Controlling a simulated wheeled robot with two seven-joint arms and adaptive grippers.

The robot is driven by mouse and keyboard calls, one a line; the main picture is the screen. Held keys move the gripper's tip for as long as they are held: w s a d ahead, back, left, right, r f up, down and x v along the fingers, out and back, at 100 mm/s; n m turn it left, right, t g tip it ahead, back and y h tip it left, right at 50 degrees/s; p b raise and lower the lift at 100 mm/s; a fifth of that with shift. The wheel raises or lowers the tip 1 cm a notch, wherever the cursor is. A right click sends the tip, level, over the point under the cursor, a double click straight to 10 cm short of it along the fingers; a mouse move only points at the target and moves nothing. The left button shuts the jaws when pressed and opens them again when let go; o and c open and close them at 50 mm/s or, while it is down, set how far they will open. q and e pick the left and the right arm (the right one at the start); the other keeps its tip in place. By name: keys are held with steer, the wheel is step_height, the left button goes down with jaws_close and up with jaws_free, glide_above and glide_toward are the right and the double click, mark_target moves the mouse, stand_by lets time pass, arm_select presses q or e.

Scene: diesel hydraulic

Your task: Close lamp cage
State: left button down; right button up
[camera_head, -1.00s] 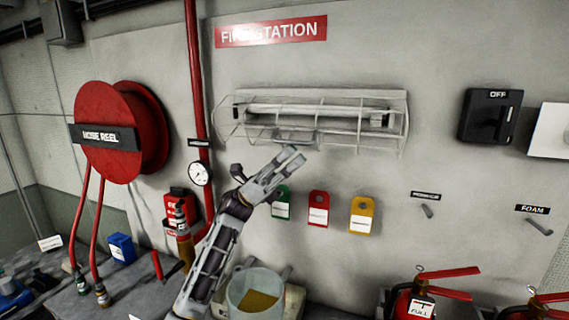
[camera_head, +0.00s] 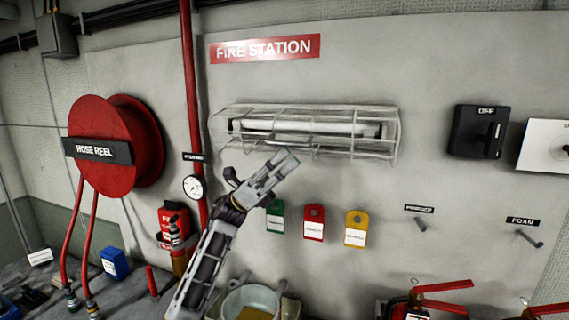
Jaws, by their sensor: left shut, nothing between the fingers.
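The lamp cage (camera_head: 350,151) is a pale wire frame on the wall below the red FIRE STATION sign. It lies over the white tube lamp (camera_head: 300,127) and its fitting. I cannot tell whether its edge is fully against the wall. My left gripper (camera_head: 283,163) is shut and empty, just below the cage's lower edge left of the middle. Its fingertips are at or very near the lower wires; contact is unclear. My right gripper is not in view.
Green, red and yellow tags (camera_head: 314,222) hang below the cage. A red pipe (camera_head: 191,90) and gauge (camera_head: 194,187) are to the left, beside the hose reel (camera_head: 115,147). A black OFF switch (camera_head: 480,132) is on the right. Fire extinguishers (camera_head: 420,303) stand below.

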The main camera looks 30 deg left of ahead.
arm_select(q)
step_height(320, 180, up, 3)
steer(key=shift+f+n+t+b, duration=0.15)
steer(key=shift+n+t+b, duration=0.65)
steer(key=shift+n+t, duration=0.35)
steer(key=shift+r+t+y+b, duration=0.3)
steer(key=shift+r+b, duration=0.1)
steer(key=shift+r, duration=0.15)
steer(key=shift+w+r, duration=0.15)
steer(key=shift+r, duration=0.15)
glide_toward(284, 145)
steer(key=shift+w+a+f+n, duration=0.2)
steer(key=shift+a+f, duration=0.1)
steer(key=shift+a, duration=0.15)
steer(key=shift+w+a+f+n, duration=0.1)
steer(key=shift+w+a+f, duration=0.15)
steer(key=shift+a, duration=0.25)
